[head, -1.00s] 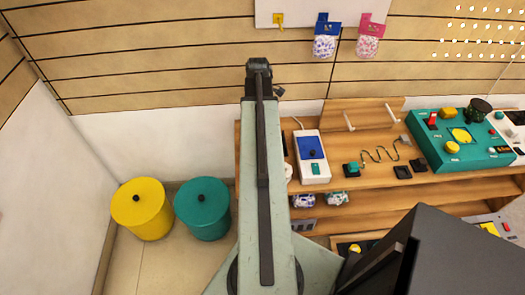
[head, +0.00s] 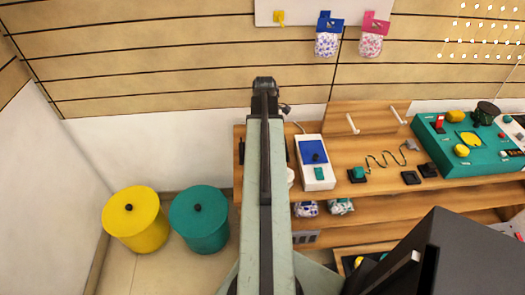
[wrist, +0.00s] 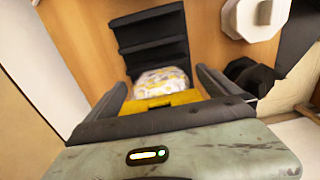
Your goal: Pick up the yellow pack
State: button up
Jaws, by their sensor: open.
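The yellow pack (wrist: 161,85) shows in the wrist view as a white bag with a yellow pattern and a bright yellow top part. It lies between the two dark fingers of my gripper (wrist: 162,79), in front of a black stepped piece. The fingers are open, one on each side of the pack, with visible gaps. I cannot tell how far down they reach beside it. In the head view my arm hides the gripper, and I do not see the yellow pack there.
A blue-topped pack (head: 327,42) and a pink-topped pack (head: 371,42) hang beside an empty yellow hook (head: 279,18). A wooden bench (head: 345,185) holds a green panel (head: 470,150) and a blue-and-white box (head: 314,160). Yellow (head: 135,225) and green (head: 200,225) bins stand at left.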

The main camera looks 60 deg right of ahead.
jog(key=shift+f, duration=0.3)
jog(key=c, duration=1.4)
jog(key=shift+o, duration=0.2)
notch_tip(320, 180, up, 10)
jog(key=p, duration=1)
jog(key=shift+r, duration=0.1)
